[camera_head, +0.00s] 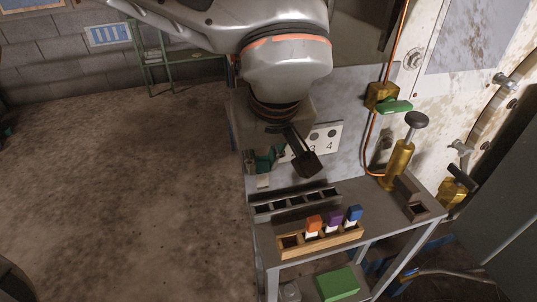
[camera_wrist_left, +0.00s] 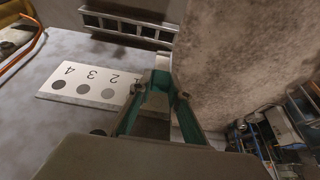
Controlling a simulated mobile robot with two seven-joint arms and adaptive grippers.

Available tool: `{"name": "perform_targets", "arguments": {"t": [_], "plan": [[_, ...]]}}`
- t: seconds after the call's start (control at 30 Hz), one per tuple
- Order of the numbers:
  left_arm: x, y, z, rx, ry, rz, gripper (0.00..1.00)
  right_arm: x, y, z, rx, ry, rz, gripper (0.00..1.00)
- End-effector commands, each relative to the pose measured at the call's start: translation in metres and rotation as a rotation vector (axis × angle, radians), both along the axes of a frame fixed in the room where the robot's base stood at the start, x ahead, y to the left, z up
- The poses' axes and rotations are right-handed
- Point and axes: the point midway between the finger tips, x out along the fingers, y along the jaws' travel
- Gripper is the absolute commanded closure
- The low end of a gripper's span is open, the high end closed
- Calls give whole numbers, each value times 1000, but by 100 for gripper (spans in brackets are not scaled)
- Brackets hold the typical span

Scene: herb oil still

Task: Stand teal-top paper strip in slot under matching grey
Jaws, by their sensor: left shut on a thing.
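My left gripper (camera_head: 264,163) is in front of the upright grey panel, above the left end of the slotted grey rack (camera_head: 262,209). It is shut on the teal-top paper strip (camera_head: 263,182), whose pale lower end shows below the fingers. In the left wrist view the gripper (camera_wrist_left: 160,85) closes around the strip; the fingers partly hide it. A white card (camera_head: 325,138) with numbers and grey dots is on the panel, partly hidden by my arm. In the left wrist view the card (camera_wrist_left: 75,92) shows dots from dark to pale. My right gripper is out of view.
A wooden holder (camera_head: 352,240) in front of the rack bears orange (camera_head: 314,223), purple (camera_head: 333,219) and blue (camera_head: 354,214) topped strips; its left hole is empty. A brass pump (camera_head: 398,165) and a small dark holder (camera_head: 418,212) stand to the right.

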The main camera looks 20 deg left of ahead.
Motion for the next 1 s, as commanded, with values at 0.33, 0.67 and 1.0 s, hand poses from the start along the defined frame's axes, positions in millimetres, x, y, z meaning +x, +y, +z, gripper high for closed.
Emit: {"name": "perform_targets", "arguments": {"t": [0.33,0.67,1.0], "plan": [[0,0,-21,0,3,-1,99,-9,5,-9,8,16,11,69],[0,1,-42,-1,4,-2,99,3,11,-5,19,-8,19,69],[0,1,-48,0,-3,-1,99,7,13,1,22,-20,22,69]]}}
